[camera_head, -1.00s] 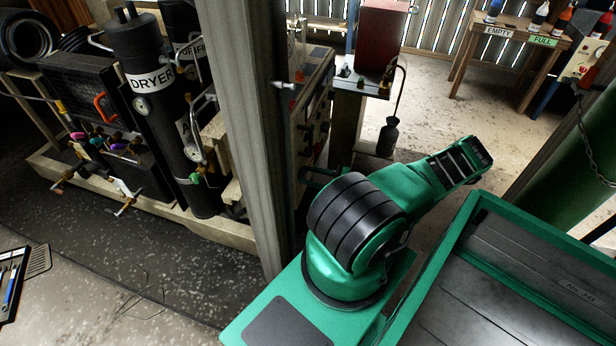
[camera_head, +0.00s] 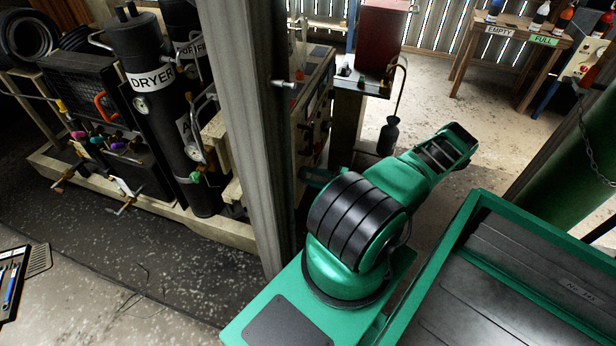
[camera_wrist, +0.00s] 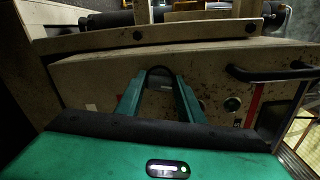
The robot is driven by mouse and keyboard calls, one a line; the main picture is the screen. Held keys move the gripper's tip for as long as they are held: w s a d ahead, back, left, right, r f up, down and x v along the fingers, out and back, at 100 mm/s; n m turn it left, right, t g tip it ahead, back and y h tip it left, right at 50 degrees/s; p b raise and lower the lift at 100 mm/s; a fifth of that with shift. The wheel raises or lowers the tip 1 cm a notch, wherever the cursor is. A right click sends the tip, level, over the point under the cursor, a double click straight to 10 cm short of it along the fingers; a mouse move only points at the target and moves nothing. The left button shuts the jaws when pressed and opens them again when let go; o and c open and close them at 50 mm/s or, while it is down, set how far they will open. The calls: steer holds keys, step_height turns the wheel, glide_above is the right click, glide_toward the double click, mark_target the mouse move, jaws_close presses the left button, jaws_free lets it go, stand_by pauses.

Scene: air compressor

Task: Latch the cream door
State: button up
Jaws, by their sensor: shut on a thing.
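The cream door (camera_wrist: 205,85) is a rust-spotted cream panel across the wrist view, below a cream beam (camera_wrist: 130,38). A black bar handle (camera_wrist: 272,72) is fixed at its right. My gripper (camera_wrist: 160,82) reaches to the panel, with its two green fingers on either side of a dark arched piece (camera_wrist: 160,71), which it grips. Whether this piece belongs to the door's latch I cannot tell. In the head view the cream panel (camera_head: 308,110) is seen edge-on behind the post, and the hand is mostly hidden by my arm and the post.
A grey post (camera_head: 250,130) stands close left of my arm. The black dryer (camera_head: 150,100) and valves (camera_head: 110,145) are left of it. A red box (camera_head: 379,38) on a stand and a wooden table (camera_head: 515,45) are behind. Open floor (camera_head: 440,85) lies between them.

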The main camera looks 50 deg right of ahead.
steer(key=shift+f+n, duration=0.15)
steer(key=shift+n, duration=1.05)
steer(key=shift+s, duration=0.1)
steer(key=o, duration=1.1)
steer(key=shift+c, duration=0.2)
steer(key=v, duration=1)
steer(key=shift+s+d, duration=0.15)
steer(key=shift+s, duration=0.1)
steer(key=shift+s, duration=0.1)
